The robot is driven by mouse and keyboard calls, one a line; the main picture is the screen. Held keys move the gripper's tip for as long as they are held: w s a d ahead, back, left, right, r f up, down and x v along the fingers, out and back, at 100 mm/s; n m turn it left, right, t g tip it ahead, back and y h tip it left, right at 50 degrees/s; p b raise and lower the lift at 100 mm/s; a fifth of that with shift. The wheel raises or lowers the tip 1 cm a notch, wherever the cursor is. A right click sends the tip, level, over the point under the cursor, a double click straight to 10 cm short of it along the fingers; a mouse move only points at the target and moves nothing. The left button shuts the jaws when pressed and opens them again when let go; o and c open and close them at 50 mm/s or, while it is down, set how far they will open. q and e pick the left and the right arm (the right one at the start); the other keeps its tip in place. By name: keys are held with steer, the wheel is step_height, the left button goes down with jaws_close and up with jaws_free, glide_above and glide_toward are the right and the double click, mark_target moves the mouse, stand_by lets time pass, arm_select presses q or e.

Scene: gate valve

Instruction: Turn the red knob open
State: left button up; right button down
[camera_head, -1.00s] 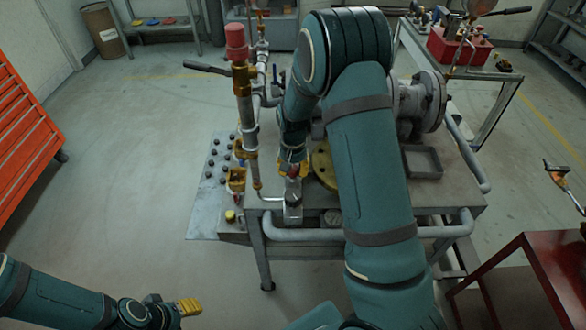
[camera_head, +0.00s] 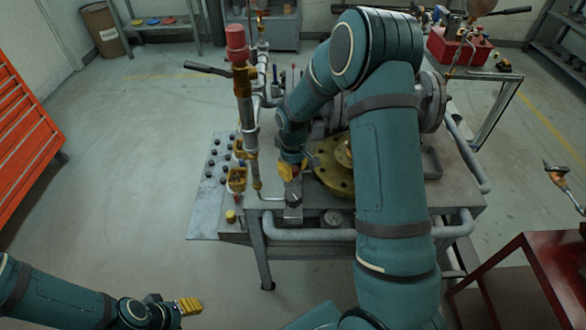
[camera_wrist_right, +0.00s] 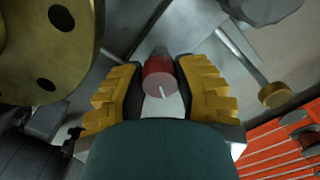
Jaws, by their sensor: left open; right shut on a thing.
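The red knob (camera_wrist_right: 158,82) sits between the two yellow fingers of my right gripper (camera_wrist_right: 160,90) in the right wrist view. A short white mark shows on its face. In the head view the knob (camera_head: 295,169) is mostly hidden by my right gripper (camera_head: 289,172), which is shut on it. The knob tops a small grey fitting (camera_head: 294,205) at the front of the valve bench. My left gripper (camera_head: 189,306) is open and empty at the lower left, far from the bench.
A brass flange (camera_head: 334,181) lies right of the knob and looms at the upper left of the right wrist view. A vertical pipe with a red cap (camera_head: 236,38) stands to the left. An orange cabinet (camera_head: 25,130) is at far left. Floor left of the bench is clear.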

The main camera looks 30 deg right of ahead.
mark_target(293, 168)
steer(key=n+p, duration=0.1)
steer(key=n, duration=0.5)
steer(key=shift+n, duration=0.3)
stand_by(0.4)
steer(key=c, duration=0.6)
jaws_free()
step_height(293, 168, up, 12)
stand_by(0.5)
